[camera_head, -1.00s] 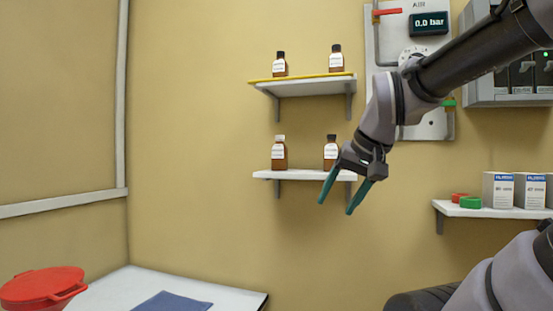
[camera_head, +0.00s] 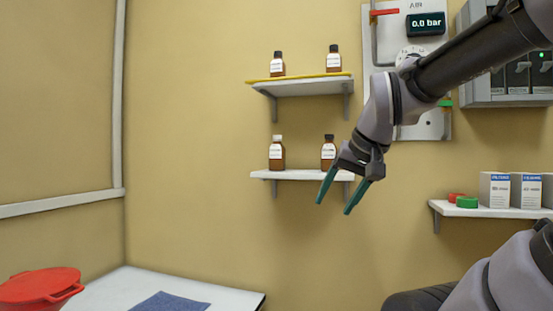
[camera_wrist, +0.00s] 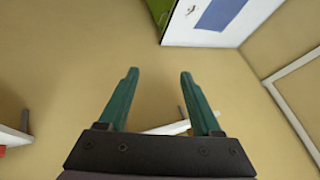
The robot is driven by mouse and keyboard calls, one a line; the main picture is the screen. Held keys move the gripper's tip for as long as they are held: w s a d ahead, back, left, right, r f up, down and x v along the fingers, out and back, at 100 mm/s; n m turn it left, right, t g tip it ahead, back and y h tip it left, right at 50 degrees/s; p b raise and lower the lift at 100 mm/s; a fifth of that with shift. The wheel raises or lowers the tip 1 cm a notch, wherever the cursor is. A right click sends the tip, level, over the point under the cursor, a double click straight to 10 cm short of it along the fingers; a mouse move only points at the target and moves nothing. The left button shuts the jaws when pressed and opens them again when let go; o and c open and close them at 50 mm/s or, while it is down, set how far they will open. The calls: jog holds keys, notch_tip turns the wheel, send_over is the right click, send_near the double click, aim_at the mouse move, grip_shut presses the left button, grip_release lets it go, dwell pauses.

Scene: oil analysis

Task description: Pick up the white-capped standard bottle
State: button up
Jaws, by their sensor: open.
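The white-capped standard bottle (camera_head: 277,154) is brown with a white label. It stands upright at the left of the lower wall shelf (camera_head: 290,175). A dark-capped brown bottle (camera_head: 328,152) stands to its right on the same shelf. My gripper (camera_head: 334,201) is open and empty, with its teal fingers pointing down and left, in front of the shelf's right end in the picture. The open fingers (camera_wrist: 158,85) also show in the wrist view, with nothing between them but wall behind. No bottle is visible in the wrist view.
An upper shelf (camera_head: 300,88) with a yellow front edge holds two dark-capped bottles. A side shelf (camera_head: 490,211) at right carries boxes and red and green items. A white table (camera_head: 225,292) with a blue mat (camera_head: 172,302) and a red container (camera_head: 38,288) lies lower left.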

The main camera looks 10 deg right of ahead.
jog(key=shift+o, duration=0.5)
jog(key=n+t+y, duration=0.3)
jog(key=n+t, duration=0.4)
jog(key=t, duration=0.3)
send_near(279, 139)
jog(key=shift+w+d+f, duration=0.25)
jog(key=shift+w, duration=0.1)
jog(key=x, duration=1.1)
jog(key=shift+s+a+r, duration=0.1)
jog(key=shift+a+r, duration=0.1)
jog(key=shift+a, duration=0.05)
